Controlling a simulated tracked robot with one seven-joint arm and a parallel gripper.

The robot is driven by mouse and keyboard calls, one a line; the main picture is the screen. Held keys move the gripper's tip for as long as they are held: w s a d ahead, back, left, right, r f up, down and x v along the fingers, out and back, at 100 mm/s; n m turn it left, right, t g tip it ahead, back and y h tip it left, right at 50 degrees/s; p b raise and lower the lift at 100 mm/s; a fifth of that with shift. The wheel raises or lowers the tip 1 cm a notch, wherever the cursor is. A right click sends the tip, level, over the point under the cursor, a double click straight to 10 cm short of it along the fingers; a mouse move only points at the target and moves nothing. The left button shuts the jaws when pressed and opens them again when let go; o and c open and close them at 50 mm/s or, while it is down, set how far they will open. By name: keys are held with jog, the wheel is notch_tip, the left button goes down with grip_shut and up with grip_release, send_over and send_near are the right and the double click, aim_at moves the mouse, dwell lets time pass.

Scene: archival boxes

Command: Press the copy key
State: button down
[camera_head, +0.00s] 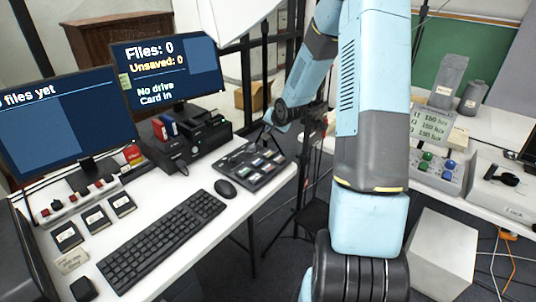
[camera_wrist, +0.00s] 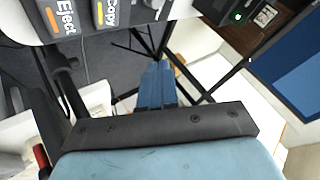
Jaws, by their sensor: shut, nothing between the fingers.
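The copy key (camera_wrist: 112,12) is a dark key with a yellow stripe and the word "Copy", at the top of the wrist view. The Eject key (camera_wrist: 62,17), with an orange stripe, is to its left. Both belong to the dark key panel (camera_head: 252,165) at the right end of the white desk in the head view; its labels are too small to read there. My gripper (camera_wrist: 157,85) is shut and empty, its blue fingers together below the copy key in the picture. In the head view my gripper (camera_head: 266,128) is by the panel's far edge, apparently clear of the keys.
A mouse (camera_head: 225,188) and keyboard (camera_head: 162,240) lie on the desk (camera_head: 188,258) left of the panel. A black drive box (camera_head: 185,143) and two monitors, one reading "No drive" (camera_head: 165,68), stand behind. A tripod stands beyond the desk's right edge. A second table is at right.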

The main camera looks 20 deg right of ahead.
aim_at(270, 154)
jog(key=shift+d, duration=0.1)
jog(key=shift+f, duration=4.4)
jog(key=shift+f, duration=0.8)
jog(key=shift+r, duration=0.9)
jog(key=shift+r, duration=2.5)
